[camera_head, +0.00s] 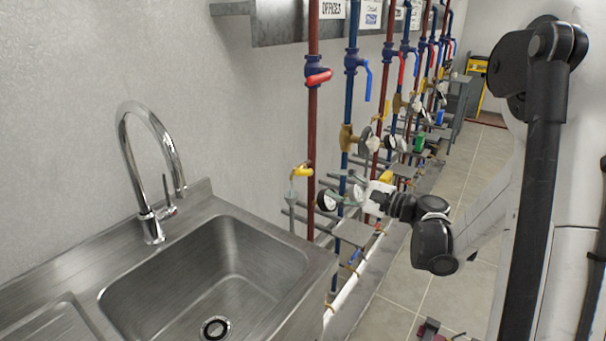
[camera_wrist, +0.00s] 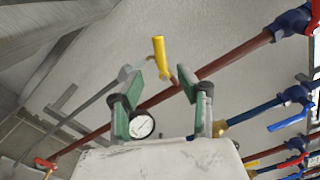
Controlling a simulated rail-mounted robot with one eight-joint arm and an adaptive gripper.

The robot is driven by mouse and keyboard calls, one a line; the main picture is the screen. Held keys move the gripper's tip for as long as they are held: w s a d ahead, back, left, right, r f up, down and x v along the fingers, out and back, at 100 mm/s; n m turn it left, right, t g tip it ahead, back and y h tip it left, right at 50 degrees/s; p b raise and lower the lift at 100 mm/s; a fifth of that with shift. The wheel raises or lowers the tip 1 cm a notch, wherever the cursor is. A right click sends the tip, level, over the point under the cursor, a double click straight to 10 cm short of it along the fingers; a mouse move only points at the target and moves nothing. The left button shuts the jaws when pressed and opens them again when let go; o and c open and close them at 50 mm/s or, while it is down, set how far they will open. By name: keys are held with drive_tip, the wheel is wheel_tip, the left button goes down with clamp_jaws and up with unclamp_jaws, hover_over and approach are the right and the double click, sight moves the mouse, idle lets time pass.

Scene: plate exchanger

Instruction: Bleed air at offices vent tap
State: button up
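The offices vent tap (camera_head: 302,171) has a yellow handle and sits beside the red-brown pipe (camera_head: 312,120) under the "OFFICES" sign (camera_head: 331,9). In the wrist view its yellow handle (camera_wrist: 159,57) points up the picture, beyond and between the fingertips. My gripper (camera_head: 343,188) is just right of the tap in the head view. In the wrist view my gripper (camera_wrist: 163,88) is open, its green-padded fingers apart with nothing between the pads. The handle looks untouched. The exact distance to it is hard to tell.
A round gauge (camera_wrist: 142,126) shows beside the left finger; a gauge (camera_head: 327,200) also shows near the gripper in the head view. Red and blue pipes with valves (camera_head: 356,62) crowd the wall.

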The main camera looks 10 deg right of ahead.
sight(304, 173)
drive_tip(key=b+x, duration=0.1)
drive_tip(key=x, duration=1)
drive_tip(key=shift+w+a, duration=0.15)
drive_tip(key=shift+c, duration=0.3)
clamp_jaws()
